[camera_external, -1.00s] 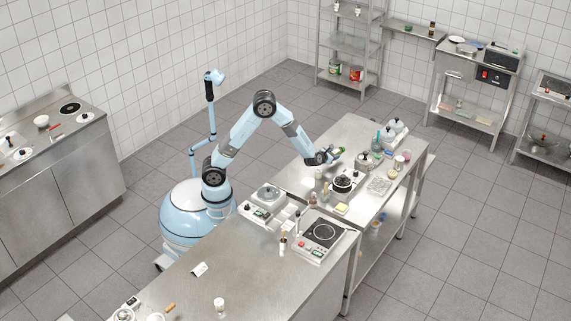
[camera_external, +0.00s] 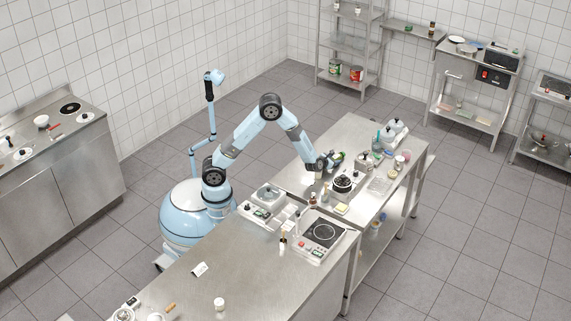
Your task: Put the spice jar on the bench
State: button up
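My gripper (camera_external: 335,160) is over the far part of the steel bench (camera_external: 352,132), at the left of a group of small kitchen items. It is too small in the picture to tell whether its fingers are open or shut. A small dark-green thing shows at the fingers; I cannot tell whether it is held. I cannot tell for sure which item is the spice jar. Small jars or bottles (camera_external: 313,199) stand on the bench nearer the camera, below the gripper. A small white-topped jar (camera_external: 219,303) stands alone on the near counter (camera_external: 240,270).
A black-topped pot (camera_external: 343,183), a tray (camera_external: 380,185) and pale canisters (camera_external: 394,129) crowd the far bench. The near counter's middle is mostly clear.

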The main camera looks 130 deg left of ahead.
jog(key=d+r, duration=0.2)
jog(key=d, duration=0.1)
jog(key=shift+r, duration=0.15)
jog(key=shift+s+a+r, duration=0.1)
jog(key=shift+r, duration=2.85)
